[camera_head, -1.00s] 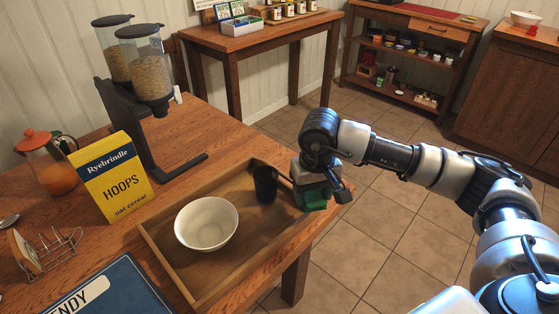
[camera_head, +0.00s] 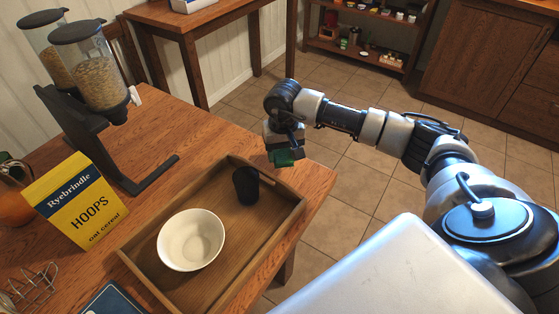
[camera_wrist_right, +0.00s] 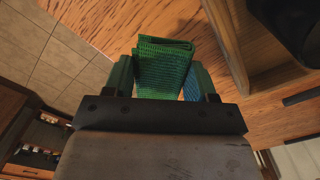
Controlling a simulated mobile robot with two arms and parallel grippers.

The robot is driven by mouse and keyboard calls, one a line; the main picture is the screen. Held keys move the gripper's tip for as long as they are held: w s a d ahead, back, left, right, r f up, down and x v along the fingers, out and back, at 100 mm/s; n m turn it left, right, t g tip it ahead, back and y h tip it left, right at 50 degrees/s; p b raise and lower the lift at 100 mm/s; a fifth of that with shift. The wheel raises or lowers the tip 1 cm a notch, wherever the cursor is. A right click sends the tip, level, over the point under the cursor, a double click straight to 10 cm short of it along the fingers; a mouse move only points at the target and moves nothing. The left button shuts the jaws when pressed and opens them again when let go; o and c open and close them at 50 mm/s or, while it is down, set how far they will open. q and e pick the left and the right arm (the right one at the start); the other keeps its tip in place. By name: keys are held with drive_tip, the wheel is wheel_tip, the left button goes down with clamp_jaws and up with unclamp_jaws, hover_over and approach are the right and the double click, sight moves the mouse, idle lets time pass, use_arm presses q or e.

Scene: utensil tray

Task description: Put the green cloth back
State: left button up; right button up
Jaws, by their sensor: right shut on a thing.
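The green cloth (camera_wrist_right: 163,65) is folded and sits between the fingers of my right gripper (camera_wrist_right: 160,80) in the right wrist view. In the head view the cloth (camera_head: 284,158) is a small green patch below my right gripper (camera_head: 283,150), near the table's right corner. The gripper is shut on it and appears to hold it above the wooden table, just beyond the tray's far right end. The wooden tray (camera_head: 240,240) holds a white bowl (camera_head: 190,240) and a dark cup (camera_head: 246,186). My left gripper is not in view.
A yellow cereal box (camera_head: 75,200) and a cereal dispenser (camera_head: 85,100) stand on the table (camera_head: 190,130) at left. A side table (camera_head: 190,25) and open shelves (camera_head: 360,45) stand farther back. Open tiled floor lies beyond the table's right edge.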

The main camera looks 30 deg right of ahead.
sight(280, 170)
drive_tip(key=shift+w+a+f, duration=0.25)
drive_tip(key=shift+a+f, duration=0.1)
drive_tip(key=shift+f, duration=0.05)
wheel_tip(280, 170, down, 4)
drive_tip(key=shift+r, duration=0.1)
drive_tip(key=shift+f, duration=0.2)
drive_tip(key=o, duration=0.8)
drive_tip(key=shift+r, duration=0.1)
drive_tip(key=shift+o, duration=0.2)
